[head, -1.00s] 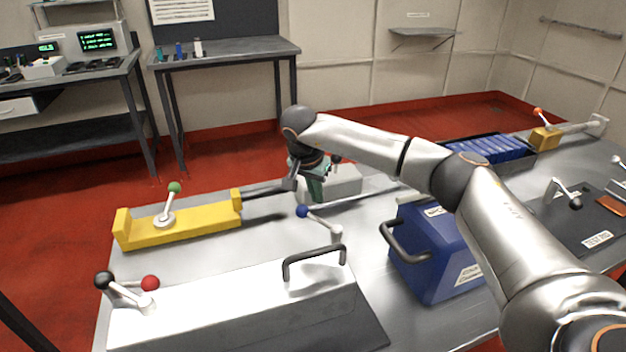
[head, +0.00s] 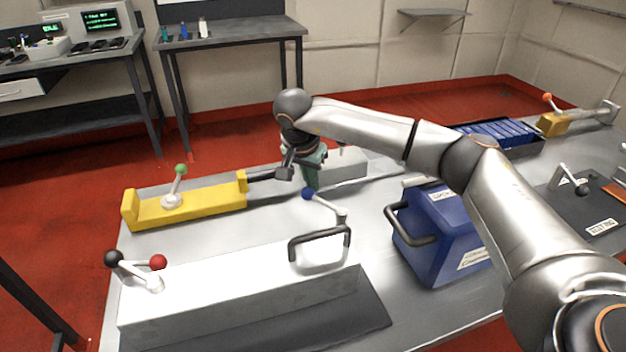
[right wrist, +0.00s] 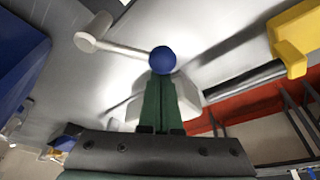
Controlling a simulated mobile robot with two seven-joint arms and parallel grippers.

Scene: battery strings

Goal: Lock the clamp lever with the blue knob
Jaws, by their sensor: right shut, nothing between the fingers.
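The clamp lever's blue knob (head: 308,194) sits at the end of a light lever (head: 328,207), whose pivot stands to its right behind the black handle. In the right wrist view the blue knob (right wrist: 162,59) is right at the fingertips, and the lever arm (right wrist: 120,47) runs left from it to a round pivot. My right gripper (head: 311,186) points down at the knob. Its green fingers (right wrist: 160,85) are shut together with nothing between them, and their tips touch or nearly touch the knob. My left gripper is not in view.
A silver box with a black handle (head: 320,242) stands in front. A blue case (head: 445,240) is to the right. A yellow fixture with a green-knobbed lever (head: 205,203) lies left. Black and red knobs (head: 158,262) stand front left. A pale block (head: 350,167) is behind the gripper.

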